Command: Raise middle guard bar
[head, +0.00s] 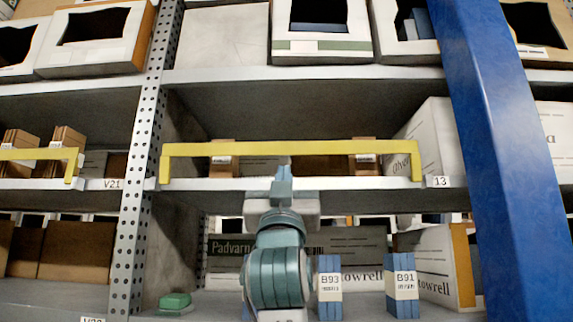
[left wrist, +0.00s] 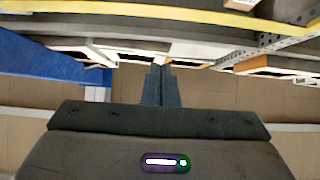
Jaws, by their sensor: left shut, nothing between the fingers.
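The middle guard bar (head: 330,147) is a long yellow bar across the front of the middle shelf. Its two ends bend down to the shelf edge and it looks level. My left gripper (head: 284,163) points up at the bar's middle in the head view, its tips overlapping the bar's lower edge. It is shut and holds nothing. In the left wrist view the shut fingers (left wrist: 160,70) show below a yellow bar (left wrist: 200,12), with a visible gap between. I cannot tell if the fingertips touch the bar. My right gripper is not in view.
A blue post (head: 508,150) slants down the right side. A perforated upright (head: 143,150) stands left of the bar. Brown boxes (head: 223,160) and a white box (head: 432,135) sit behind the bar. Blue boxes (head: 402,285) and a green item (head: 174,301) stand on the lower shelf.

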